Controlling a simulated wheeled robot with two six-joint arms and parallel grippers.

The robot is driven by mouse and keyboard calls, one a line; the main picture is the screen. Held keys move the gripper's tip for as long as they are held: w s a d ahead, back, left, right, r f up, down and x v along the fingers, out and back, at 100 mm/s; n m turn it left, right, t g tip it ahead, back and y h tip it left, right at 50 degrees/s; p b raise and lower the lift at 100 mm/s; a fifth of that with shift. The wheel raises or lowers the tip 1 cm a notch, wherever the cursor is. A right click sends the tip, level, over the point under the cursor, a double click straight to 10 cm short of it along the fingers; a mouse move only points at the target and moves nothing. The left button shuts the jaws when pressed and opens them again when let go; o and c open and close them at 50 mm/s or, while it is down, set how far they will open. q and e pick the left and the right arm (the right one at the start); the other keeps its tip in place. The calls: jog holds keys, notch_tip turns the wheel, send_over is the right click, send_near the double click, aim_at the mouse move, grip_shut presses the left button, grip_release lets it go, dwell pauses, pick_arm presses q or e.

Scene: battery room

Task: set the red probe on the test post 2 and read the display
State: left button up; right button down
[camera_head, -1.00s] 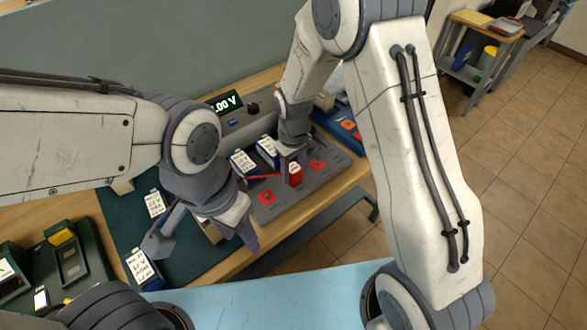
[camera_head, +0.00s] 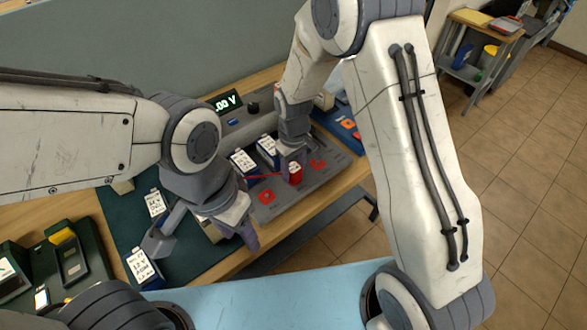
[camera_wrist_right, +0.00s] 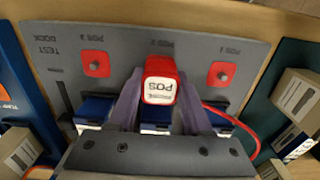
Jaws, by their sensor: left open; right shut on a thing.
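The red probe (camera_wrist_right: 160,82), marked POS on its white end face, is held between the fingers of my right gripper (camera_wrist_right: 160,100). It covers the middle position of the grey test dock (camera_wrist_right: 120,50), so test post 2 is hidden. I cannot tell whether the probe touches the post. The probe also shows in the head view (camera_head: 295,173). The display (camera_head: 228,102) at the back shows ".00 V"; my left arm hides its left part. My left gripper (camera_head: 205,240) is open and empty, left of the dock's front.
Red pads with posts show on both sides of the probe, one left (camera_wrist_right: 96,64) and one right (camera_wrist_right: 220,74). Blue batteries (camera_head: 243,163) stand behind the probe. A red cable (camera_wrist_right: 228,112) runs right. More batteries (camera_head: 143,268) stand on the green mat. A blue tray (camera_head: 340,125) lies right.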

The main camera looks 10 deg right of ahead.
aim_at(293, 167)
jog(key=shift+f+b, duration=0.4)
jog(key=shift+f, duration=0.25)
jog(key=c, duration=0.6)
grip_release()
jog(key=shift+r, duration=0.15)
notch_tip(293, 167, up, 11)
jog(key=p, duration=0.9)
